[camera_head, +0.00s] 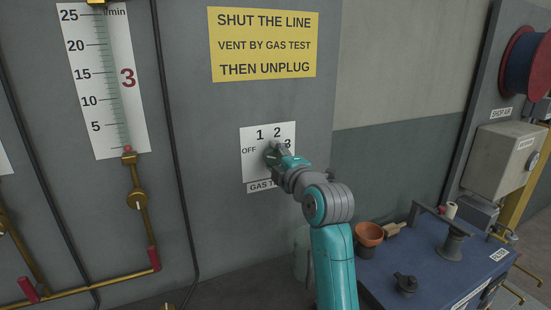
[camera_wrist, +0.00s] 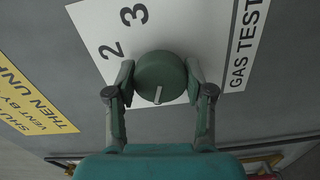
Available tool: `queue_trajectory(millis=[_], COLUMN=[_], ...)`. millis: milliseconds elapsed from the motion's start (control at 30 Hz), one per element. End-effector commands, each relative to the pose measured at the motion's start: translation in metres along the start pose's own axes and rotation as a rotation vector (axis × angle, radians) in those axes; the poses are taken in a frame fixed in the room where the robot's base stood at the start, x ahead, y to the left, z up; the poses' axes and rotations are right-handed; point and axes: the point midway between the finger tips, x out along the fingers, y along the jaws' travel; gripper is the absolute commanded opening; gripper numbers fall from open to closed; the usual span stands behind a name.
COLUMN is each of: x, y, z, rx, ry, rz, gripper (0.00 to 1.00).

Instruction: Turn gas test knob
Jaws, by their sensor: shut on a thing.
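The gas test knob (camera_wrist: 160,72) is a dark green round knob on a white plate (camera_head: 256,135) marked OFF, 1, 2 and 3. My gripper (camera_wrist: 160,84) is shut on it, with one finger on each side. In the wrist view the knob's white pointer line points down the picture, away from the 3, which is toward the plate's OFF side; OFF and 1 are hidden there. In the head view my gripper (camera_head: 276,156) covers most of the knob. The flow tube (camera_head: 118,75) marked 3 has its red float at the bottom.
A yellow sign (camera_head: 263,45) is above the plate. A blue cart (camera_head: 390,262) at lower right carries an orange bowl (camera_head: 368,234) and tools. A grey box (camera_head: 503,160) is at far right.

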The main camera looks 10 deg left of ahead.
Motion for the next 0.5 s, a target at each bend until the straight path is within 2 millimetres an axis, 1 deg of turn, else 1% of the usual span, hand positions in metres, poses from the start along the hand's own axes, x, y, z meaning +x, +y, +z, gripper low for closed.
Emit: queue_trajectory(millis=[200,500], x=[0.0001,0.0001], y=[-0.0015,-0.0017], z=[-0.0003,-0.0003], rx=[-0.078,-0.112], ry=[0.001,0.001], rz=[-0.003,-0.004], gripper=[0.18,0.18])
